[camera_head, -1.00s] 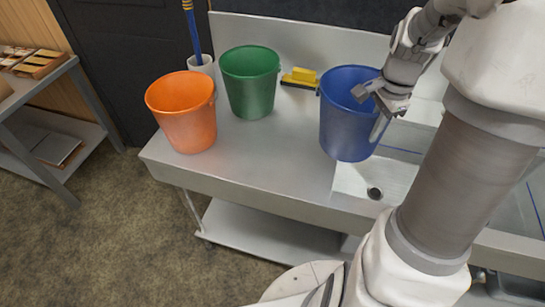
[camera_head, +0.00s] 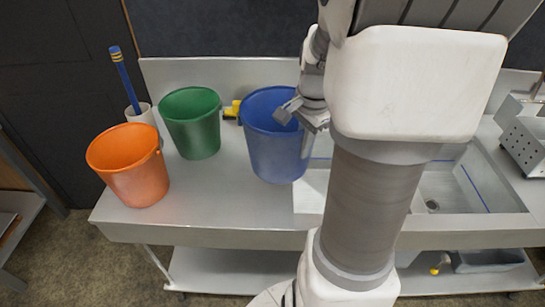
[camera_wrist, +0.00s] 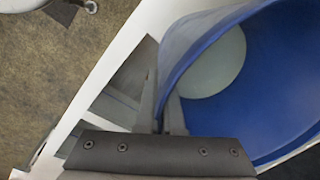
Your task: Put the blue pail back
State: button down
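The blue pail (camera_head: 270,150) is upright at the left edge of the sink, right of the green pail (camera_head: 190,128) and the orange pail (camera_head: 130,170). I cannot tell whether its base touches the counter (camera_head: 210,210). My gripper (camera_head: 306,125) is at the pail's right rim, with one finger outside the wall. In the wrist view my gripper (camera_wrist: 163,110) has the wall of the blue pail (camera_wrist: 275,90) between its fingers, and it looks shut on the rim. My arm hides part of the sink.
A yellow brush (camera_head: 232,109) lies between the green and blue pails. A white holder (camera_head: 142,115) with a blue-handled tool stands at the back left. The sink basin (camera_head: 455,190) and a perforated metal box (camera_head: 525,145) are at right.

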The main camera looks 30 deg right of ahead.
jog(key=w+a+f, duration=0.4)
jog(key=a+f, duration=0.6)
jog(key=shift+w+a+f, duration=0.15)
jog(key=shift+w+f, duration=0.1)
jog(key=shift+f, duration=0.05)
jog(key=shift+f, duration=0.2)
jog(key=c, duration=1.1)
grip_release()
jog(key=shift+s, duration=0.1)
jog(key=shift+o, duration=0.2)
notch_tip(320, 180, up, 12)
jog(key=s+p, duration=0.1)
jog(key=shift+r, duration=0.15)
jog(key=shift+s, duration=0.1)
